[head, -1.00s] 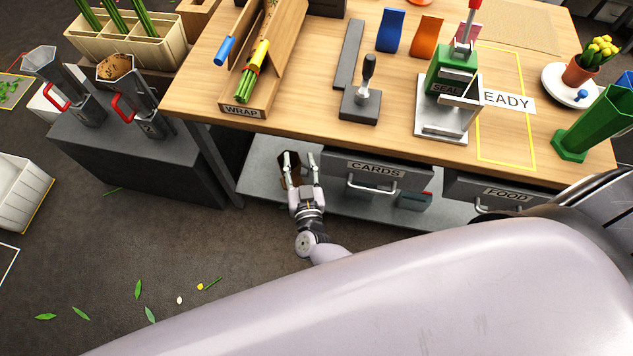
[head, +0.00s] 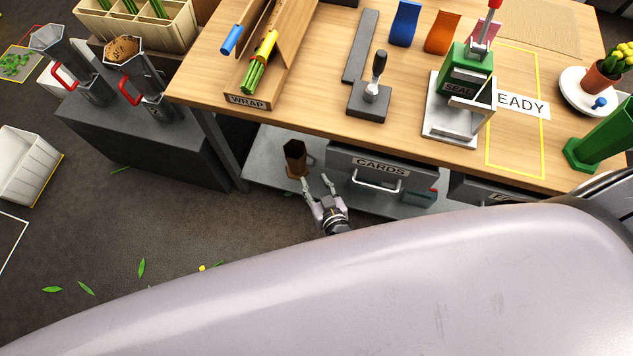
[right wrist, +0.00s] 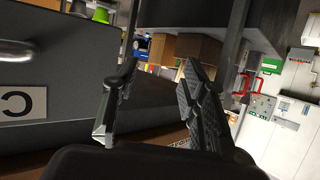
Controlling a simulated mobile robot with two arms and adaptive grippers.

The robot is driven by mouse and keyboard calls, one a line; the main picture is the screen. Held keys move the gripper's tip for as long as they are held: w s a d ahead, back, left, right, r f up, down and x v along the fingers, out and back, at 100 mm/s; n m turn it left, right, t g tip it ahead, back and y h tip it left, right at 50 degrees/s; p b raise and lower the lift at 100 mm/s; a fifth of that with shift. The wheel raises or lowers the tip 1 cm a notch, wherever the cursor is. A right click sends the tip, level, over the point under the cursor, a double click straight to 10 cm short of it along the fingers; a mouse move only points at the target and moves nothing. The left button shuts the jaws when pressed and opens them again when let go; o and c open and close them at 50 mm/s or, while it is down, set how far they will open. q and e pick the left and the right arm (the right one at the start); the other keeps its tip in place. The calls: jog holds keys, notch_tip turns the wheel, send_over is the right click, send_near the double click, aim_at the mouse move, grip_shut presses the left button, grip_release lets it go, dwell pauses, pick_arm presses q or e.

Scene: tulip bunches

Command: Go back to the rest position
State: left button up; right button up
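My left gripper is not in view.
The table edge and drawer handle (head: 376,186) are close above my right gripper. The dark low stand (head: 140,140) is at left. Open floor lies between, with scattered leaves.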

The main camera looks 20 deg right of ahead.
dwell(0.3)
jog(key=s+d+f+n+g+y, duration=0.1)
jog(key=s+d+f+n+g, duration=0.15)
jog(key=s+f+g, duration=0.7)
jog(key=s+d+f+g, duration=0.1)
jog(key=s+d+f, duration=0.2)
jog(key=s, duration=0.5)
jog(key=s+d+f+g+h, duration=0.1)
jog(key=s+d+f, duration=0.2)
jog(key=s, duration=0.5)
jog(key=s+d+f+g+h, duration=0.1)
jog(key=s+d+f, duration=0.3)
jog(key=s, duration=0.4)
jog(key=shift+s+f+m, duration=0.2)
jog(key=shift+f+m, duration=0.15)
jog(key=shift+f, duration=0.25)
jog(key=shift+s+d, duration=0.1)
jog(key=shift+s, duration=0.05)
jog(key=shift+c, duration=0.8)
